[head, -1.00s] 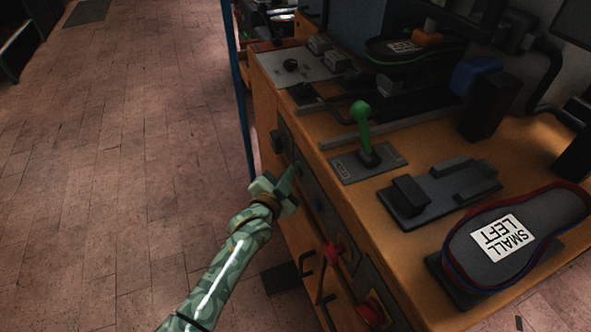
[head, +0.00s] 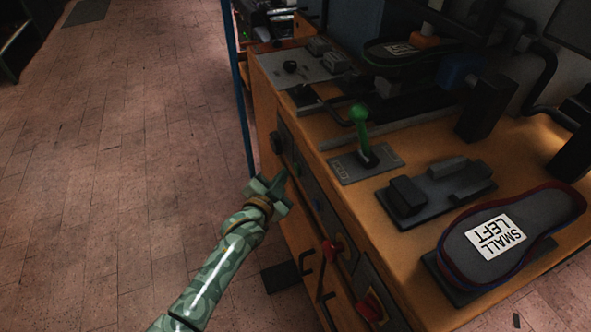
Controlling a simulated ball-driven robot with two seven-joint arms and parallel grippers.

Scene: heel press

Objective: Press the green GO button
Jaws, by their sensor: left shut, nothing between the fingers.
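The front panel (head: 312,190) of the wooden press bench carries several controls. A small dark greenish button (head: 297,169) shows on it just right of my left fingertips; it is dim and I cannot read any GO label. My left gripper (head: 281,179) is shut and empty, its tips pointing at the panel near this button. A small gap seems to show between tips and panel, but I cannot tell the depth surely. My right gripper is not in view.
A green-knobbed lever (head: 360,127) stands on the bench top. Below on the front are a red switch (head: 331,251) and a red button on yellow (head: 371,306). A black knob (head: 277,142) sits above left. A SMALL LEFT sole (head: 509,237) lies right. Floor at left is clear.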

